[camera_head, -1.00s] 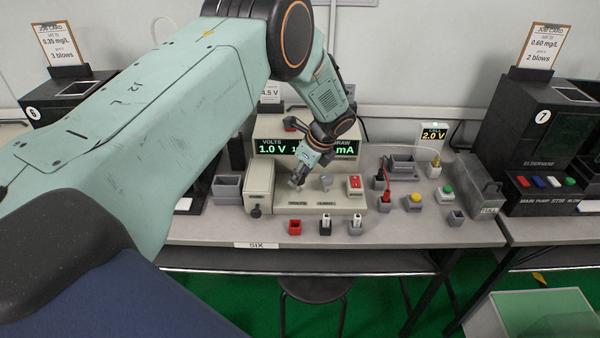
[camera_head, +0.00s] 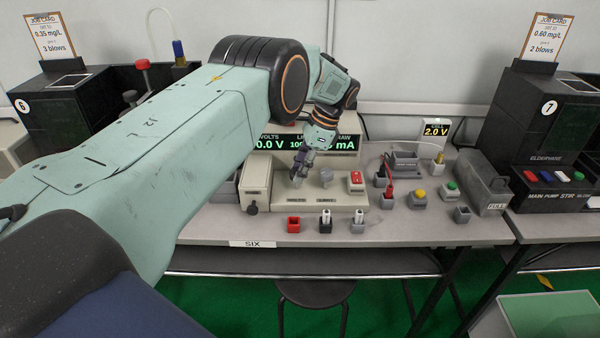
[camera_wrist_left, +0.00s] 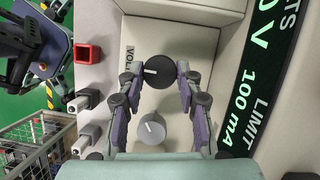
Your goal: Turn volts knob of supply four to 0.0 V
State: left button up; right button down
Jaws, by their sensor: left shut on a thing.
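The beige power supply (camera_head: 345,200) stands on the bench. Its lit display (camera_head: 270,143) reads 0.0 V in the head view, partly cut off by my arm; the wrist view display (camera_wrist_left: 255,70) shows only the end of the volts reading, and 100 mA. The dark round volts knob (camera_wrist_left: 159,71) with a white pointer line sits between my left fingertips in the wrist view. My left gripper (camera_head: 298,176) is shut on this knob from above. The grey limit knob (camera_head: 326,176) stands beside it, untouched. My right gripper is not in view.
A red switch (camera_head: 356,178) is right of the knobs. Small sockets, including a red one (camera_head: 293,224), line the front of the bench. Coloured buttons, a red plug and a grey box (camera_head: 484,185) stand further right. A beige box (camera_head: 256,183) is close left.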

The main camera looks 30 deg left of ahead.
pick_arm(q)
jog(key=shift+w+r+n, duration=0.15)
jog(key=shift+n, duration=0.25)
jog(key=o, duration=1.2)
jog(key=shift+c, duration=0.2)
jog(key=v, duration=0.7)
jog(key=shift+r, duration=0.15)
jog(key=shift+r, duration=0.1)
